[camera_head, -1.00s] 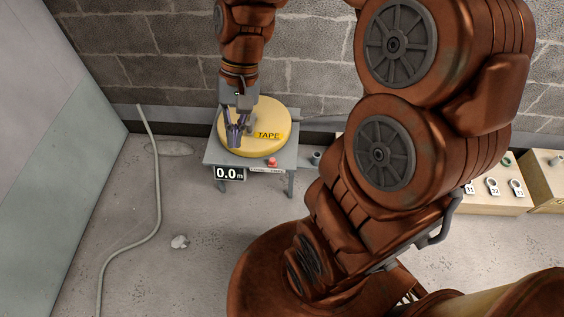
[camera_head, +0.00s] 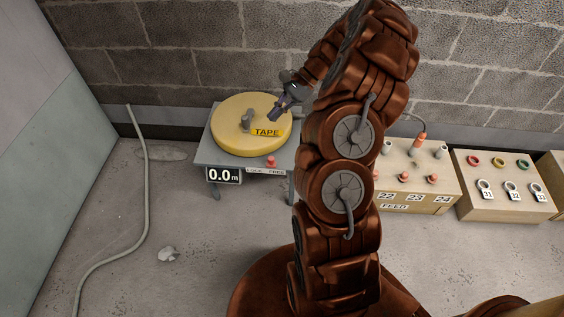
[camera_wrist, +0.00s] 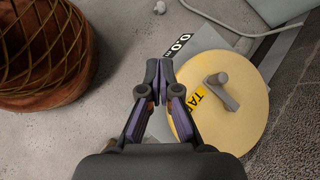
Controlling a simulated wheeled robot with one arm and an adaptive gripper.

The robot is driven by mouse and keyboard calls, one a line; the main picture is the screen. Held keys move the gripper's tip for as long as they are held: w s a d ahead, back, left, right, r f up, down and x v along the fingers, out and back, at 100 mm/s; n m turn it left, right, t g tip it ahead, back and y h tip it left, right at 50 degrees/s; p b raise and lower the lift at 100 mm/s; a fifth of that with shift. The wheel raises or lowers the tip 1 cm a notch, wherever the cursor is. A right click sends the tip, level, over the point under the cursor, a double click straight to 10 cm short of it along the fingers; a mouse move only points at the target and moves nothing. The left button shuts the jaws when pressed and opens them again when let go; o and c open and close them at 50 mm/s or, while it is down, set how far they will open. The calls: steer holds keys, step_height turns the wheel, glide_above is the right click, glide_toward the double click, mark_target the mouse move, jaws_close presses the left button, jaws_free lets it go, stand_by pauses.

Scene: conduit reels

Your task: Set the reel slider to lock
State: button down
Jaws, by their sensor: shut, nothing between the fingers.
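The reel slider's red knob (camera_head: 271,161) stands at the front right of the grey reel table (camera_head: 215,152). The strip below reads LOCK on the left and FREE on the right, and the knob sits over the FREE side. The yellow tape reel (camera_head: 228,125) with its grey crank (camera_head: 247,120) lies on the table; it also shows in the wrist view (camera_wrist: 240,125). My gripper (camera_head: 274,116) is shut and empty, at the reel's right side in the head view, behind the knob. In the wrist view the gripper (camera_wrist: 159,68) hides the knob.
A 0.0 m display (camera_head: 223,175) hangs on the table front. A FEED box (camera_head: 412,180) and a box with coloured rings (camera_head: 500,190) stand at right, partly behind my arm. A grey conduit (camera_head: 146,190) lies on the open floor at left.

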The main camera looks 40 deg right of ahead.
steer(key=s+d+f+m+t+b, duration=0.1)
steer(key=s+d+f+m+b, duration=0.1)
steer(key=d+f, duration=0.4)
steer(key=s+d+f+m+t+b, duration=0.1)
steer(key=s+d+f+m+b, duration=0.1)
steer(key=d+f+m, duration=0.2)
steer(key=d+f, duration=0.3)
steer(key=f, duration=0.3)
steer(key=b, duration=0.3)
glide_toward(275, 163)
steer(key=f, duration=0.1)
steer(key=a+f, duration=0.1)
steer(key=f, duration=0.1)
steer(key=shift+a+f, duration=0.1)
steer(key=shift+a, duration=0.1)
steer(key=shift+w+a+r+b, duration=0.1)
steer(key=shift+w+a+b, duration=0.15)
steer(key=shift+a, duration=0.2)
steer(key=shift+w+a+r+b, duration=0.1)
steer(key=shift+w+a+b, duration=0.1)
steer(key=shift+a, duration=0.3)
steer(key=shift+w+a+r, duration=0.1)
steer(key=shift+w+a, duration=0.25)
steer(key=shift+a, duration=0.35)
